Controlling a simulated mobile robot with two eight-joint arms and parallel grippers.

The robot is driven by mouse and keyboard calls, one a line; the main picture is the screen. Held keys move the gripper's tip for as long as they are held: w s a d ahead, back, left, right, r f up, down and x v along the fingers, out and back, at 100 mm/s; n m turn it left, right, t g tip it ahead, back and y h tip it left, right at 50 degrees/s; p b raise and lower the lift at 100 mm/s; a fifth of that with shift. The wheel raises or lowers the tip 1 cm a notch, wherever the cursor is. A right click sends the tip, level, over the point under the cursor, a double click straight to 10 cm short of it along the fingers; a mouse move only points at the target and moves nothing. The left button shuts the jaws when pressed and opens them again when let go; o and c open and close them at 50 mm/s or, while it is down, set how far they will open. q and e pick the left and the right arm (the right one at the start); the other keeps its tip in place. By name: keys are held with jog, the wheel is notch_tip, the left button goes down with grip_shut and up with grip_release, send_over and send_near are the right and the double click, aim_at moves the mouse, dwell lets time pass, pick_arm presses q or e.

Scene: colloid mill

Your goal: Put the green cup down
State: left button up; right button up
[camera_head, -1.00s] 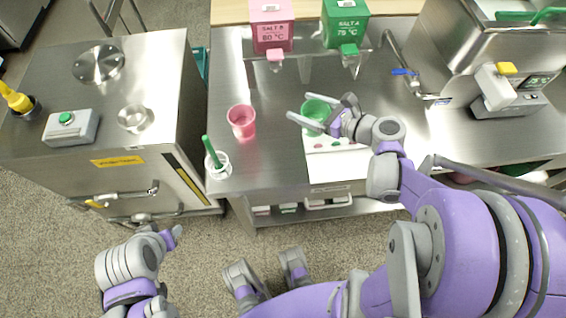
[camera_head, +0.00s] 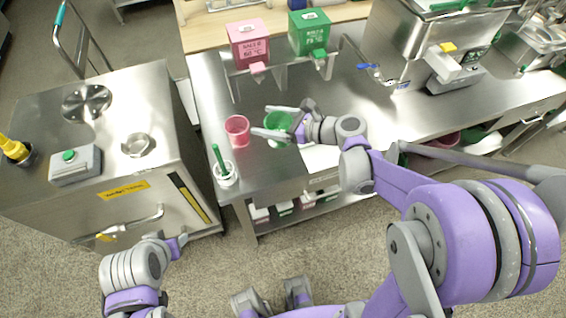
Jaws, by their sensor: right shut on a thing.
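The green cup (camera_head: 279,125) is between the fingers of my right gripper (camera_head: 263,121), which is shut on it. The gripper reaches in from the right. The cup is over the steel counter (camera_head: 212,105); I cannot tell whether its base touches it. The pink cup (camera_head: 237,131) stands upright on the counter just left of the green cup, with a small gap to the finger. My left gripper (camera_head: 178,243) is low at the left, in front of the steel cabinet, far from both cups; its fingers are too unclear to read.
A white holder with a green stick (camera_head: 225,177) stands at the counter's front left corner. A white board (camera_head: 320,159) lies partly hidden under my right arm. Pink (camera_head: 248,44) and green (camera_head: 310,33) dispensers stand behind. The steel cabinet (camera_head: 130,165) is left across a gap.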

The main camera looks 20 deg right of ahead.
jog(key=shift+a+r, duration=0.1)
jog(key=shift+a, duration=0.05)
jog(key=shift+s+f, duration=0.1)
jog(key=shift+f, duration=0.25)
notch_tip(320, 180, down, 9)
jog(key=shift+f+b, duration=0.15)
jog(key=shift+b, duration=0.6)
jog(key=shift+f, duration=0.15)
jog(key=o, duration=1.3)
jog(key=shift+o, duration=0.2)
